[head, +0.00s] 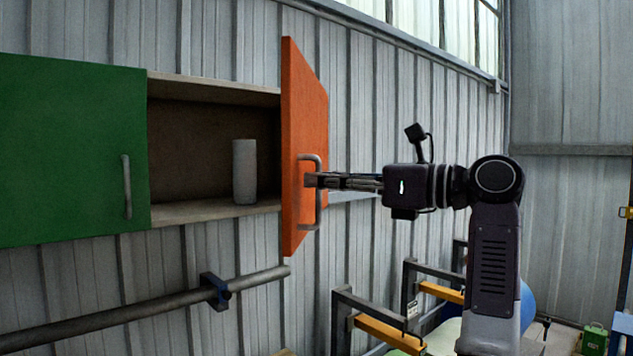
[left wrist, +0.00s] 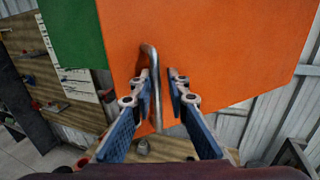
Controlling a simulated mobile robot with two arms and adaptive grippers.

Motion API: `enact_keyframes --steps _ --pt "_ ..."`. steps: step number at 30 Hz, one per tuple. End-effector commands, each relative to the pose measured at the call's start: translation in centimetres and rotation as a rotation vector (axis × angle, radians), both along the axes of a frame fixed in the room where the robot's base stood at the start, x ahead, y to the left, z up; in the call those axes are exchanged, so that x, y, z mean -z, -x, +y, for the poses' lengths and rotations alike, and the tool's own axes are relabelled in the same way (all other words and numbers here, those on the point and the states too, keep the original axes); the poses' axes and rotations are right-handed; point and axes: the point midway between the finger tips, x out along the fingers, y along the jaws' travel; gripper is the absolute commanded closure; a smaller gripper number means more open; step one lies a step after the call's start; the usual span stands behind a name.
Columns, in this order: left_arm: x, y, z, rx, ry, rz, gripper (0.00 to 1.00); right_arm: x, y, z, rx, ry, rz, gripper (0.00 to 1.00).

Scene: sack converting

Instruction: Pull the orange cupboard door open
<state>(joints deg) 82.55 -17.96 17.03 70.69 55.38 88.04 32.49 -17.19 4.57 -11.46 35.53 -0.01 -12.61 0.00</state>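The orange cupboard door (head: 305,140) stands swung well out from the cupboard in the head view, and its flat face fills much of the left wrist view (left wrist: 220,50). Its grey bar handle (head: 318,212) is on the face turned toward my left gripper (head: 312,180). In the left wrist view, the two fingers (left wrist: 160,85) are on either side of the handle (left wrist: 154,65). The handle is nearer the left finger, and a gap shows between it and the right finger. The fingers look open around the bar; contact is unclear. My right gripper is not in view.
The cupboard's open compartment (head: 190,150) holds a grey cylinder (head: 245,172). A shut green door (head: 65,150) with its own handle is on the left. A pipe rail (head: 130,313) runs along the wall below. Frames with yellow bars (head: 390,333) stand lower right.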

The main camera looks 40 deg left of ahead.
Motion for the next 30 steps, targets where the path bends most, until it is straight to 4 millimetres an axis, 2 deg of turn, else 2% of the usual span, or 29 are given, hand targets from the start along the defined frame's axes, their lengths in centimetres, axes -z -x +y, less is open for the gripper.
enact_keyframes --steps 8,30 --pt "-0.2 -0.2 -0.2 0.001 -0.001 0.001 0.85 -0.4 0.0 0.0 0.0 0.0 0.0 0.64" --pt "-0.4 -4.1 -3.6 0.002 0.0 0.002 0.85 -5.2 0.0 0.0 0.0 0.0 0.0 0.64"
